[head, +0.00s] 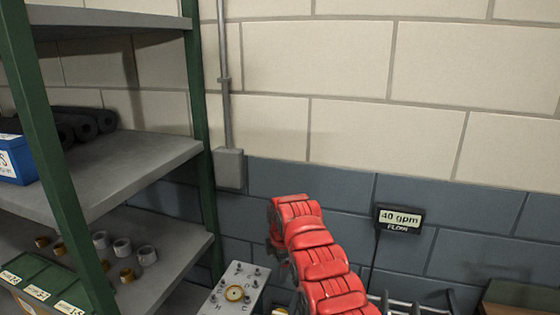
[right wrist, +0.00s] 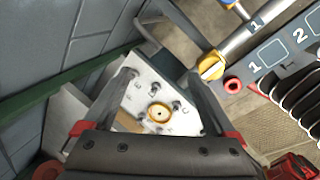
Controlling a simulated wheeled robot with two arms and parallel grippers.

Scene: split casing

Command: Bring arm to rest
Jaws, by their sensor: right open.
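My right arm (head: 320,262), with red segmented covers, rises from the bottom edge of the head view and leans up and left. Its gripper is mostly hidden there. In the right wrist view my right gripper (right wrist: 158,75) is open, its two dark fingers spread wide with nothing held between them. Beyond the fingers lies a pale plate (right wrist: 137,96) with a brass ring (right wrist: 159,112) and several studs. The plate also shows in the head view (head: 226,286), left of my arm. I cannot tell the gap between fingertips and plate. My left gripper is not in view.
A shelf with green posts (head: 203,120) stands at left, holding a blue bin (head: 14,160), black rolls (head: 88,122) and several rings. A flow sign (head: 399,218) stands right of my arm. The wrist view shows a yellow-ended pipe (right wrist: 211,65) and a numbered panel (right wrist: 272,53).

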